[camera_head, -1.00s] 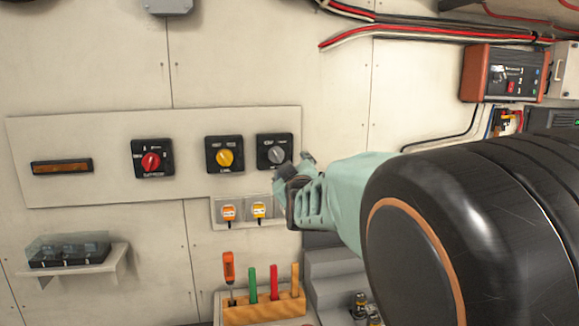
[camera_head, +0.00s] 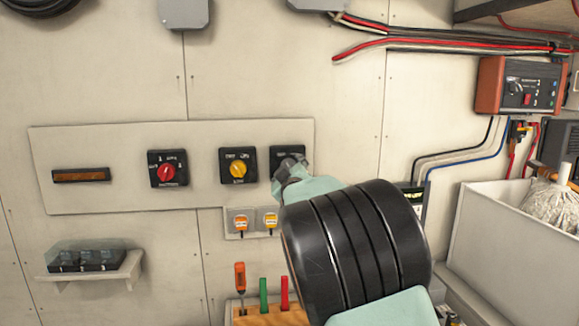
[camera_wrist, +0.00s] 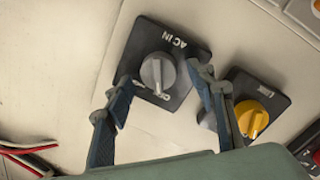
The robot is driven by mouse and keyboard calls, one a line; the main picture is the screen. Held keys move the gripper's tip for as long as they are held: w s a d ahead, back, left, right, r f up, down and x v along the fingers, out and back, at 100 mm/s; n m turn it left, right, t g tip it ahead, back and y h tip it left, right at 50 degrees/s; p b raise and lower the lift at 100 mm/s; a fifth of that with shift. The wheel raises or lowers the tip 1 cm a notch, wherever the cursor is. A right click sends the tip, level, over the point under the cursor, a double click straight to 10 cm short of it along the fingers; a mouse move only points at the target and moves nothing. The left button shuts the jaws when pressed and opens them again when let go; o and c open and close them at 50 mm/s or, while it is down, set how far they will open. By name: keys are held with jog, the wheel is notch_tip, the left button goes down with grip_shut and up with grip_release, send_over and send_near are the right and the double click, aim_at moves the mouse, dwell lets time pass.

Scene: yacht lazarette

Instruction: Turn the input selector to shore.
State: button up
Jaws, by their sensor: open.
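The input selector (camera_wrist: 158,72) is a grey knob on a black square plate marked AC IN in the wrist view. The lettering by the knob's lower end is partly hidden and too small to read. In the head view the black plate (camera_head: 287,153) is at the right end of the panel, its knob hidden behind my gripper (camera_head: 290,171). In the wrist view my gripper (camera_wrist: 160,78) is open and empty, one fingertip on each side of the knob. The fingers look apart from it; how far they stand from the panel I cannot tell.
Beside it are a yellow-knob switch (camera_head: 237,168) and a red-knob switch (camera_head: 168,172). Cables (camera_head: 440,37) run along the upper right wall.

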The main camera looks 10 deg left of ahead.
jog(key=shift+w+a, duration=0.1)
jog(key=shift+w, duration=0.4)
jog(key=c, duration=1.2)
jog(key=shift+o, duration=0.2)
